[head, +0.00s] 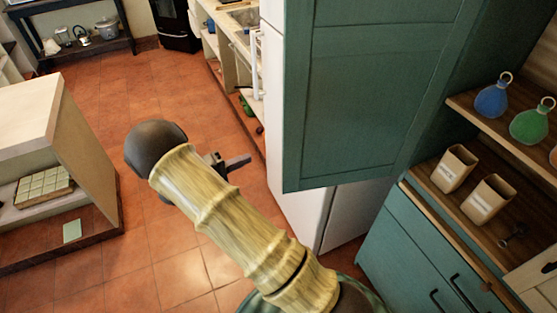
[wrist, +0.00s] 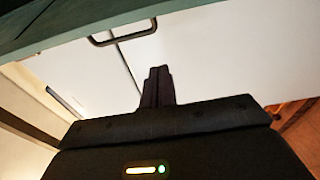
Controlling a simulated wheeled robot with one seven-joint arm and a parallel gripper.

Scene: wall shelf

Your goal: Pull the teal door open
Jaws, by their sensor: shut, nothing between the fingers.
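The teal door (head: 375,90) is a large framed panel at upper right in the head view, in front of a white cabinet or appliance. It seems to stand out from the dark teal side behind it; I cannot tell how far it is open. In the wrist view a teal edge (wrist: 90,22) crosses the top, with a dark bar handle (wrist: 124,36) by it. My gripper (head: 240,161) is left of the door in the head view, partly hidden by my arm. In the wrist view its fingers (wrist: 158,76) are together and empty, apart from the handle.
A teal lower cabinet (head: 420,245) and shelves with blue (head: 491,101) and green (head: 530,125) bottles and two cream canisters stand at right. A cream shelf unit (head: 45,130) stands at left. Open tiled floor (head: 120,100) lies between it and the counter.

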